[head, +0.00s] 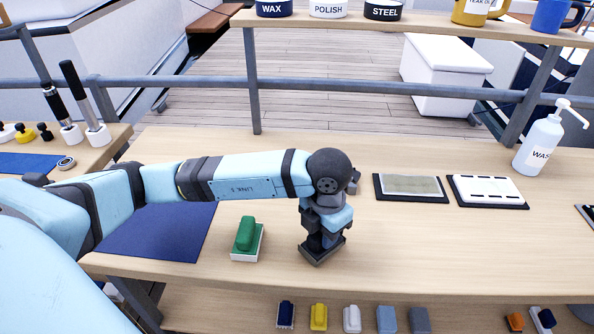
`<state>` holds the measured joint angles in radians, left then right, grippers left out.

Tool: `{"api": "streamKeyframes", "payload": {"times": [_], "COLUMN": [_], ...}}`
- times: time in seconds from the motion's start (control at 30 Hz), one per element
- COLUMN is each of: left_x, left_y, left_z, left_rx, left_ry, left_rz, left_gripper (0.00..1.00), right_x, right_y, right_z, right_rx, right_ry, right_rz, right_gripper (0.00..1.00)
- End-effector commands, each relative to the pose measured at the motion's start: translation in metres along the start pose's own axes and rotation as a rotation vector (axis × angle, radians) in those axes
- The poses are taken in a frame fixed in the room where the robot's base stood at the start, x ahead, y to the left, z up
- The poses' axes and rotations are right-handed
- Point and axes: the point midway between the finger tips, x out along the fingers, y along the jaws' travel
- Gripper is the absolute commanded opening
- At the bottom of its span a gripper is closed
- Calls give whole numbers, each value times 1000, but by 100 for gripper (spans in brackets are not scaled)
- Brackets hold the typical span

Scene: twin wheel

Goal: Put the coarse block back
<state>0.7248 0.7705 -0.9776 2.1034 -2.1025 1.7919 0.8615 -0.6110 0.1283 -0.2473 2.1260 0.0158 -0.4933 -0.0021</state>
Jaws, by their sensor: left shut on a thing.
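My left gripper (323,240) points down over the middle of the table (430,250), shut on a dark block (322,253) with a flat, dark rectangular base. The gripper hides most of this block, and I cannot tell whether it touches the tabletop. A block with a green handle and white base (247,240) stands to the left of the gripper, apart from it. No label shows which block is the coarse one. My right gripper is not in view.
A navy mat (160,232) lies left of the green block. Behind the gripper are a dark-framed pad (410,186) and a slotted white plate (486,190). A pump bottle (540,143) stands at the back right. Several blocks, one yellow (319,316), sit on a lower shelf.

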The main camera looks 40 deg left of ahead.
Motion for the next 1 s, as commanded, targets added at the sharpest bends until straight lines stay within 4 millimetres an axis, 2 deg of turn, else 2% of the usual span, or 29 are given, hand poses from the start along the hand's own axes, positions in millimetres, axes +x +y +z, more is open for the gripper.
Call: {"api": "streamKeyframes", "payload": {"times": [0.37,0.4,0.5,0.53,0.7,0.73,0.8,1.0], "left_x": [7,7,6,6,6,7,7,7], "left_y": [0,0,0,0,0,0,0,0], "left_z": [0,0,0,0,0,0,0,0], "left_rx": [0,0,0,0,0,0,0,0], "left_ry": [0,0,0,0,0,0,0,0], "left_rz": [0,0,0,0,0,0,0,0], "left_gripper": [7,34,57,61,61,63,78,78], "right_x": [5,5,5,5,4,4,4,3], "right_y": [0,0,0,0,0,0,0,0], "right_z": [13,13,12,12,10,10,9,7], "right_rx": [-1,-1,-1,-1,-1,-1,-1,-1], "right_ry": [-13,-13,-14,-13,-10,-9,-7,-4], "right_rz": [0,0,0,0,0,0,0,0], "right_gripper": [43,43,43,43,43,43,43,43]}}
